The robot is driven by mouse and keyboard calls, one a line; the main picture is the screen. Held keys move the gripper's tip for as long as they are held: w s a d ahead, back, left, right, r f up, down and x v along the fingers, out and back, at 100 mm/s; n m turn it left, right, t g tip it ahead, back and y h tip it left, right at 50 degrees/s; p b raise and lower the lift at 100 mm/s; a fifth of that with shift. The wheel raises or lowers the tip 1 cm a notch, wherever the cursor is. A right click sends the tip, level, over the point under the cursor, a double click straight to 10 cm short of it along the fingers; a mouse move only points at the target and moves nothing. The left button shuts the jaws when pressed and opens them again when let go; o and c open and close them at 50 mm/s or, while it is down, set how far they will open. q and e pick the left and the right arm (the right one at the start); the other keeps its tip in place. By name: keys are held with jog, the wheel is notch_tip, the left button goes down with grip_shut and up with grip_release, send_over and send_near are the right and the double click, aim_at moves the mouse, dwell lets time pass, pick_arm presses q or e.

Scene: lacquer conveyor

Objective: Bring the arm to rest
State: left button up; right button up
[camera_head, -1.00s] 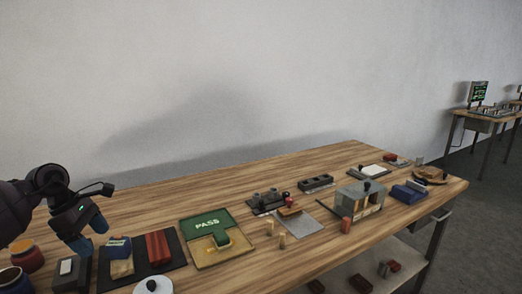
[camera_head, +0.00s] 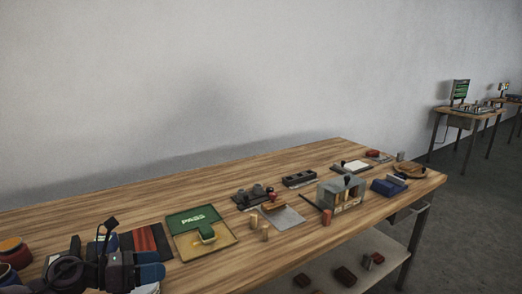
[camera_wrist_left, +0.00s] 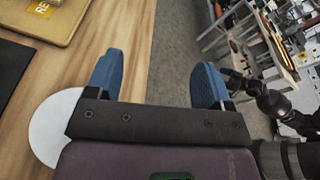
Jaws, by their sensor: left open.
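My left gripper (camera_head: 148,264) is low at the left of the head view, over the near edge of the workbench (camera_head: 110,205). Its blue fingertips also show in the left wrist view (camera_wrist_left: 157,78), spread apart with nothing between them, so it is open and empty. A white round lid (camera_wrist_left: 52,125) lies on the bench beside and below the left finger. In the head view the gripper and my wrist hide part of the near left bench.
Red and dark jars (camera_head: 12,252) stand at far left. Wooden pegs (camera_head: 264,233) and a metal box fixture (camera_head: 326,194) are farther right. The back of the bench is clear.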

pick_arm(q)
jog(key=s+a+f+n+t+y, duration=0.25)
jog(key=s+n+y, duration=0.3)
jog(key=n, duration=0.65)
jog(key=s+a+f+n+t+y, duration=0.15)
jog(key=s+f+n+y, duration=0.35)
jog(key=n, duration=0.6)
jog(key=s+a+f+n+t+y, duration=0.25)
jog(key=s+n+y, duration=0.3)
jog(key=n, duration=0.65)
jog(key=s+d+f+n+g, duration=0.1)
jog(key=s+f+n+g, duration=0.2)
jog(key=s, duration=0.4)
jog(key=s+d+f+n+g+h, duration=0.1)
jog(key=s+n+g, duration=0.2)
jog(key=s+g, duration=0.25)
jog(key=s+d+f+n+g, duration=0.1)
jog(key=s+f+n+g, duration=0.15)
jog(key=s, duration=0.45)
jog(key=w+f+t+h, duration=0.1)
jog(key=w+f+t, duration=0.6)
jog(key=w+t, duration=0.1)
jog(key=shift+w+d+f, duration=0.2)
jog(key=shift+d+f, duration=0.15)
